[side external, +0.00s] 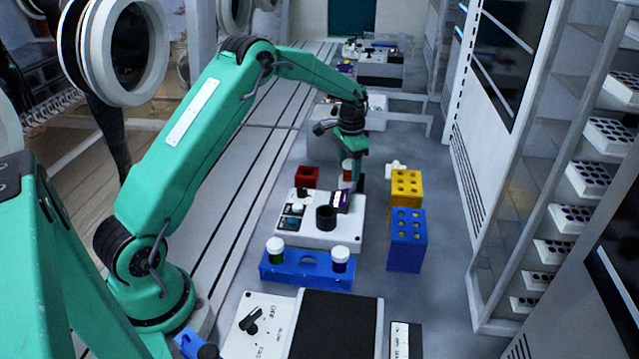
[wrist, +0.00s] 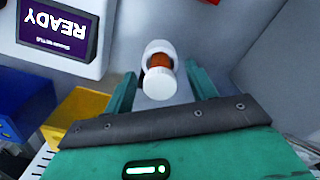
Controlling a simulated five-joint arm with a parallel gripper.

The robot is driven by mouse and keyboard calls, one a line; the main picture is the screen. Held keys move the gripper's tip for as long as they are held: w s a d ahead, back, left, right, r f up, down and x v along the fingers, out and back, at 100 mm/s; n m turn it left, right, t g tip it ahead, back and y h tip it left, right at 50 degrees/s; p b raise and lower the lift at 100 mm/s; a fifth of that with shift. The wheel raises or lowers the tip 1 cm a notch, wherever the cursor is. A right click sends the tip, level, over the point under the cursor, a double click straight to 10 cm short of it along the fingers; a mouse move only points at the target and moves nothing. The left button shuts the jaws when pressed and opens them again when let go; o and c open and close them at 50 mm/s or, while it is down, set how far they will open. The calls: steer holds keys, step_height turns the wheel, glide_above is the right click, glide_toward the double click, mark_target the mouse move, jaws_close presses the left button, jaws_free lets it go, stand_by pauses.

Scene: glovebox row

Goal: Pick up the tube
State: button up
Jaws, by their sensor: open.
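A tube (wrist: 160,62) with orange-brown contents and a white cap shows in the wrist view, its cap toward the camera. It also shows in the side view (side external: 347,171), just behind the white device, partly hidden by my gripper. My gripper (wrist: 161,88) is open, with one green finger on each side of the tube and a visible gap beside it. In the side view my gripper (side external: 356,178) points down right at the tube. I cannot tell whether a finger touches it.
The white device (side external: 330,238) with a READY screen stands close in front. A blue rack (side external: 308,270) holds two white-capped tubes. A red box (side external: 307,177) is to the left; yellow (side external: 407,186) and blue (side external: 407,245) racks are to the right.

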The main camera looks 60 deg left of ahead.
stand_by(0.3)
steer(key=c, duration=1.1)
steer(key=shift+c, duration=0.2)
steer(key=shift+r, duration=0.2)
steer(key=shift+r, duration=0.55)
steer(key=r, duration=0.3)
steer(key=shift+d+r, duration=0.1)
steer(key=shift+d, duration=0.2)
steer(key=s+d+r, duration=0.3)
steer(key=d+r, duration=0.3)
steer(key=d, duration=0.4)
steer(key=shift+d+r, duration=0.2)
steer(key=shift+d, duration=0.1)
steer(key=shift+s, duration=0.1)
